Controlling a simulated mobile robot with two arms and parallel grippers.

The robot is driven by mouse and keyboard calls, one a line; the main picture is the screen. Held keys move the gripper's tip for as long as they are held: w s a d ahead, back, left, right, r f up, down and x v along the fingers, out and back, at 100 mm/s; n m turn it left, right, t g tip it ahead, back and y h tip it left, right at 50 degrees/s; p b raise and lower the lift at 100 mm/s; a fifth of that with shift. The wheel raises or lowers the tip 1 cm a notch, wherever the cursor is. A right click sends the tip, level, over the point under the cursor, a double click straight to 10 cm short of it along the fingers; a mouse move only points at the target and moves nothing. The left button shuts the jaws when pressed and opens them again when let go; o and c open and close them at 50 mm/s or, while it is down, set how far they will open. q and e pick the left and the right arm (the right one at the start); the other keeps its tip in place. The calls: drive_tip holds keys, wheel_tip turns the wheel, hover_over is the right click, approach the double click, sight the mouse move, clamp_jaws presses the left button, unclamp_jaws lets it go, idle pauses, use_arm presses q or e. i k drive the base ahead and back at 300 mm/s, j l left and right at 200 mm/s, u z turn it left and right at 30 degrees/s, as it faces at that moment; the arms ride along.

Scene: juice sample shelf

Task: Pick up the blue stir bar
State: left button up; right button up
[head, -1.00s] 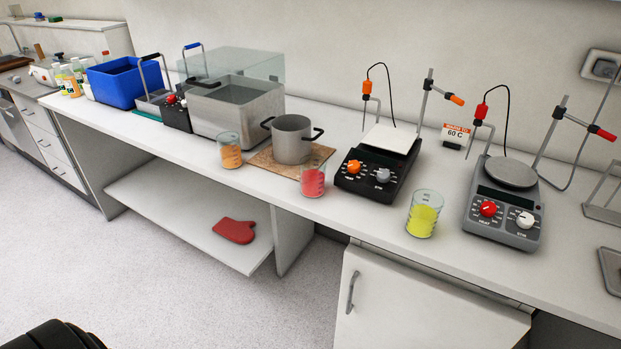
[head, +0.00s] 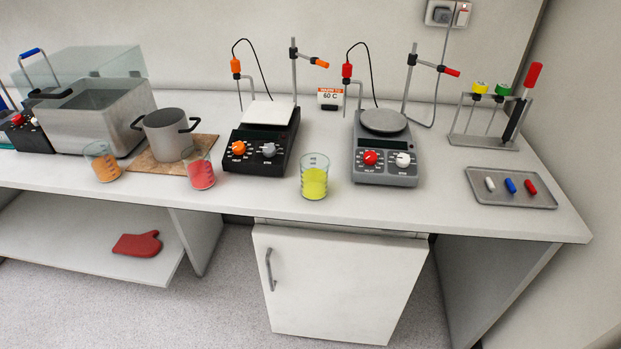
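The blue stir bar (head: 510,185) lies on a grey metal tray (head: 482,198) at the right end of the bench. It lies between a white stir bar (head: 490,184) on its left and a red stir bar (head: 530,186) on its right, with small gaps between them. Neither of my grippers shows in the head view.
A rack with coloured-handled tools (head: 487,142) stands behind the tray. A grey hotplate (head: 385,150) with a clamp stand is left of it. A beaker of yellow liquid (head: 314,184) stands near the front edge. Bare bench top lies between hotplate and tray.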

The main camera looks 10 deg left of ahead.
sight(508, 181)
drive_tip(key=i+z, duration=0.1)
drive_tip(key=z, duration=0.25)
drive_tip(key=i+l+z, duration=0.1)
drive_tip(key=z, duration=0.2)
drive_tip(key=i+z, duration=0.1)
drive_tip(key=z, duration=0.25)
